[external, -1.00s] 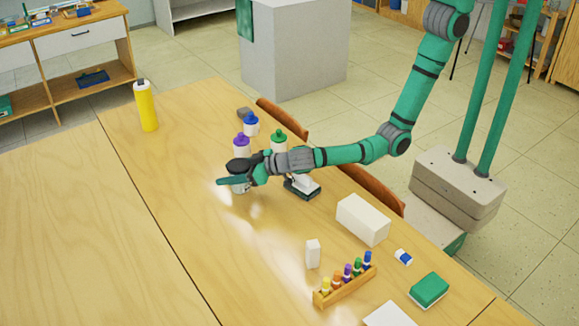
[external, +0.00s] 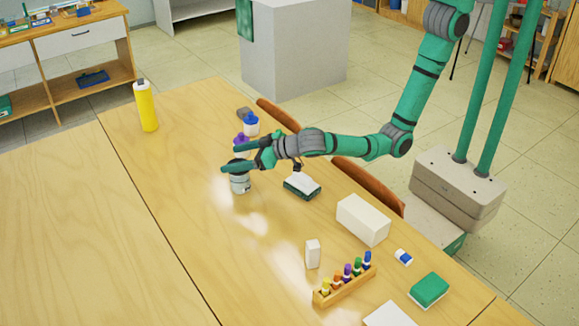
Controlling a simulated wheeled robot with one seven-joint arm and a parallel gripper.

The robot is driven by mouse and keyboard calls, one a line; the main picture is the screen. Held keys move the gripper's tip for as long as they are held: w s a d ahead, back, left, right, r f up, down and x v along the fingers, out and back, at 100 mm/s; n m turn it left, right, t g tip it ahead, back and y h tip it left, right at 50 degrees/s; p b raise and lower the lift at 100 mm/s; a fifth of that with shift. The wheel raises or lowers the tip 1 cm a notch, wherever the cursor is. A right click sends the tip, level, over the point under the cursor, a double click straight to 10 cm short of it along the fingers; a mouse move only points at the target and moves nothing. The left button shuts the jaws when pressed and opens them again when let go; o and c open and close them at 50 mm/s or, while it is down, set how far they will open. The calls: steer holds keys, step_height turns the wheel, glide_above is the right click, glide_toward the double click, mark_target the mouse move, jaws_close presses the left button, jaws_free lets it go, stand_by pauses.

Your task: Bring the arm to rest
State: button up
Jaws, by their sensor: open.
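My gripper (external: 229,159) is over the wooden table (external: 180,190), pointing left, with its two green fingers apart and nothing seen between them. A grey-white jar or can (external: 240,184) stands upright on the table just below the fingers; the lower finger overlaps its top in the picture, and I cannot tell whether they touch.
Bottles with purple (external: 241,139) and blue (external: 251,124) caps stand behind the gripper. A dark green and white block (external: 302,187) lies under the forearm. A white box (external: 363,219), marker rack (external: 345,287) and yellow bottle (external: 146,106) stand around. The left tabletop is clear.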

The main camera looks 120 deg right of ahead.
steer(key=shift+r, duration=0.9)
